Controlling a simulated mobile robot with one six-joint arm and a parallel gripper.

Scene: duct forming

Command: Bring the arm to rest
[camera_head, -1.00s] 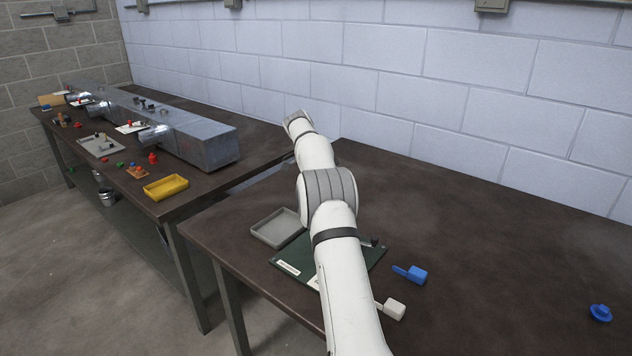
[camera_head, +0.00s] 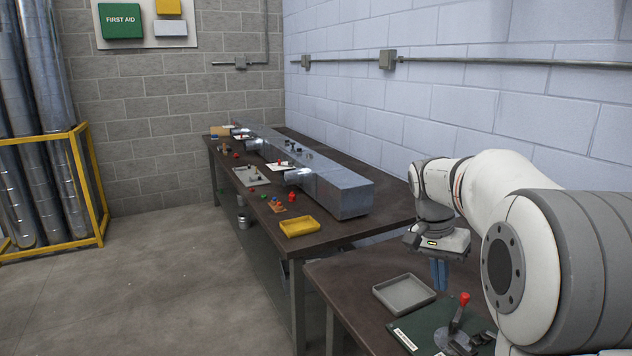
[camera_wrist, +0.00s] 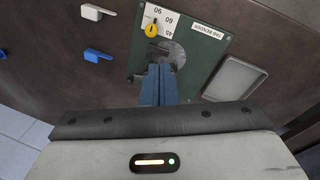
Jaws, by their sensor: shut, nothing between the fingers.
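My gripper (camera_head: 439,274) hangs below my bent arm at the right of the head view, with its blue fingers pointing down over the near table. The fingers are together and hold nothing. In the wrist view my gripper (camera_wrist: 160,70) points toward a green plate labelled TAB BENDER (camera_wrist: 206,50), overlapping part of its round metal tool. The plate also shows in the head view (camera_head: 412,324), with a red-knobbed lever (camera_head: 460,312) standing up from it. My arm hides part of the near table.
A grey tray (camera_head: 403,294) lies beside the plate. White (camera_wrist: 94,12) and blue (camera_wrist: 96,54) handled pieces lie on the same table. The far table carries a long metal duct (camera_head: 340,190), a yellow tray (camera_head: 299,227) and several small parts. Floor at the left is open before a yellow pipe rack (camera_head: 98,200).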

